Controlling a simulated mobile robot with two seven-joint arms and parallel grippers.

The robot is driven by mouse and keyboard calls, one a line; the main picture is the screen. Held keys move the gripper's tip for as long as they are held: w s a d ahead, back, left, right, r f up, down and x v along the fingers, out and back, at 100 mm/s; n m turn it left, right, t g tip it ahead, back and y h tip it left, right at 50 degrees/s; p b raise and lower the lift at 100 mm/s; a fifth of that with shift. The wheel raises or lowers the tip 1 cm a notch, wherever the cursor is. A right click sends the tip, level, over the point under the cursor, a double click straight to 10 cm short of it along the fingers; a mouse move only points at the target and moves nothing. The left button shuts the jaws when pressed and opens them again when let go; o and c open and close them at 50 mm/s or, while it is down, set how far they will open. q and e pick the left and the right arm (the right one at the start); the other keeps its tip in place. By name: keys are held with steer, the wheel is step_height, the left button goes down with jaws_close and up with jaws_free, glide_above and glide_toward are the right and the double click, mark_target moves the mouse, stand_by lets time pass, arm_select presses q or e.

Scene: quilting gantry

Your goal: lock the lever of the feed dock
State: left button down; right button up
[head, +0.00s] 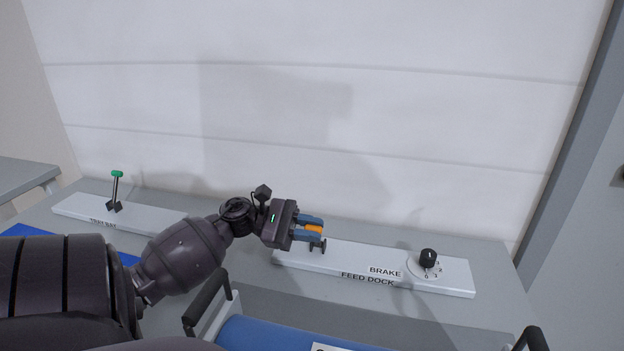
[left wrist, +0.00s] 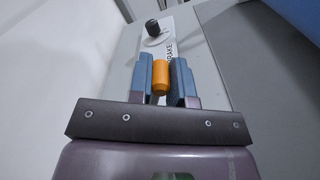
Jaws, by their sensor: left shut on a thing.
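The feed dock (head: 440,286) is a white panel labelled FEED DOCK, and it also shows in the left wrist view (left wrist: 183,50). Its lever has an orange grip (head: 314,229) on a dark bracket (head: 318,246) at the panel's left end. My left gripper (head: 312,228) reaches in from the left, with its blue fingers shut on the orange grip. In the left wrist view the orange grip (left wrist: 161,77) sits between the two fingers. The lever's shaft is mostly hidden by the fingers. My right gripper is not in view.
A black dial knob (head: 428,257) marked BRAKE stands at the panel's right end. Another white panel (head: 75,206) with a green-tipped lever (head: 116,180) is at the far left. A blue roll with black handles (head: 270,333) lies in front. A white wall stands behind.

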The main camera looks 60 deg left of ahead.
arm_select(q)
steer(key=shift+s+f, duration=0.1)
steer(key=shift+f, duration=0.1)
steer(key=c, duration=1)
jaws_free()
steer(key=shift+r, duration=0.1)
steer(key=v, duration=1)
steer(key=shift+s+a, duration=0.25)
steer(key=shift+s, duration=0.05)
